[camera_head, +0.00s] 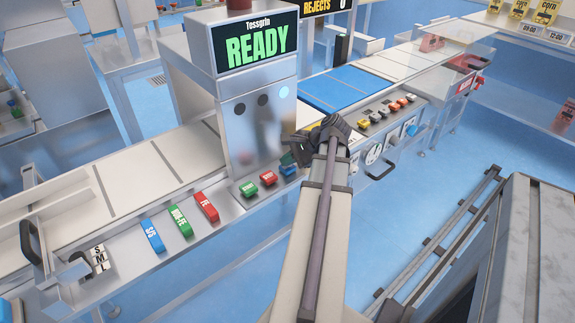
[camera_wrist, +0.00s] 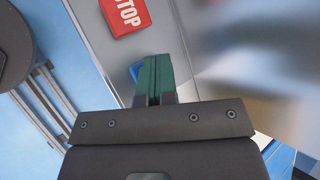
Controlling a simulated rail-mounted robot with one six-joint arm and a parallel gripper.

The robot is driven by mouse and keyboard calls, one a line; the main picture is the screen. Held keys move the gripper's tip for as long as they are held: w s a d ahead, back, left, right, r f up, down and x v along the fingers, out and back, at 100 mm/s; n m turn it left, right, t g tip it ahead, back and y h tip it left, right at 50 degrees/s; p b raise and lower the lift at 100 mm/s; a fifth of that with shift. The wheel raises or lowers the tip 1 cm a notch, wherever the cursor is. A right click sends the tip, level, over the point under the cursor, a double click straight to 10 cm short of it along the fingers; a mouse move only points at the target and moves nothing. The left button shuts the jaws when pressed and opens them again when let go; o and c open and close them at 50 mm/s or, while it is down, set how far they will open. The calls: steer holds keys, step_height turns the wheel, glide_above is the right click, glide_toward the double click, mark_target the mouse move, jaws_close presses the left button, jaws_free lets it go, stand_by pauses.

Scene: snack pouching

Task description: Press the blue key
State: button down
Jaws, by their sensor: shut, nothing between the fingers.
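The blue key (camera_head: 288,171) is at the right end of a short row on the steel machine's front ledge, beside a red key (camera_head: 268,178) and a green key (camera_head: 249,188). My gripper (camera_head: 287,158) is just above the blue key in the head view. In the wrist view my green fingers (camera_wrist: 155,68) are together and empty. They cover most of the blue key (camera_wrist: 134,72), so only a corner shows. The red key, marked STOP, is in the wrist view (camera_wrist: 125,14). I cannot tell whether the fingertips touch the blue key.
The screen (camera_head: 257,44) above reads READY. Blue, green and red labelled strips (camera_head: 180,222) lie left of the keys. A blue mat (camera_head: 340,88) and several coloured buttons (camera_head: 388,112) are to the right. The machine's column (camera_head: 258,120) stands close behind the keys.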

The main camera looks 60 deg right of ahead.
mark_target(288, 168)
steer(key=shift+r+p, duration=0.7)
steer(key=shift+r, duration=0.1)
step_height(288, 168, up, 5)
steer(key=p, duration=0.5)
steer(key=shift+r, duration=0.1)
